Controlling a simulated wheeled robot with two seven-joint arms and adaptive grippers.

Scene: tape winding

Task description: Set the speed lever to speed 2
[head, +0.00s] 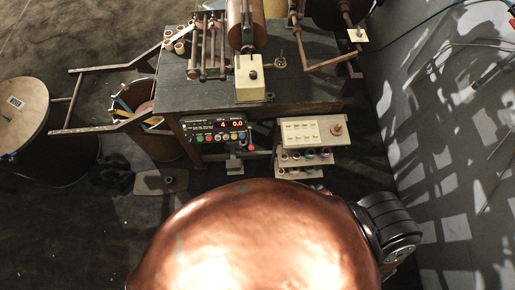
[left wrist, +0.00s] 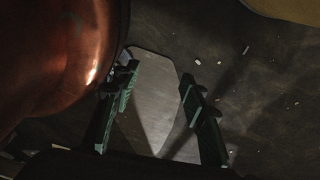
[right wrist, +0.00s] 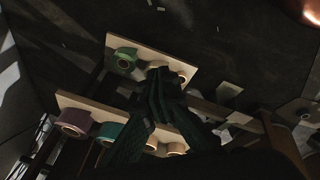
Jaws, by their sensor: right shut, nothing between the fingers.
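In the head view a black control panel (head: 215,131) with a red lit display and a row of coloured buttons is on the front of the machine bench. A small red knob (head: 251,148) is at its lower right; I cannot tell for sure whether it is the speed lever, and its setting cannot be read. My left gripper (left wrist: 158,80) is open and empty above the floor, over a pale plate (left wrist: 150,95). My right gripper (right wrist: 158,74) is shut and empty by the shelves of tape rolls. Neither gripper shows in the head view.
Cream shelves (head: 302,131) with tape rolls stand right of the panel; a green roll (right wrist: 124,60) and a purple roll (right wrist: 73,121) are close to my right gripper. A cream box (head: 249,88) is on the bench (head: 178,95). Barrels stand left; a wall (head: 440,130) is right.

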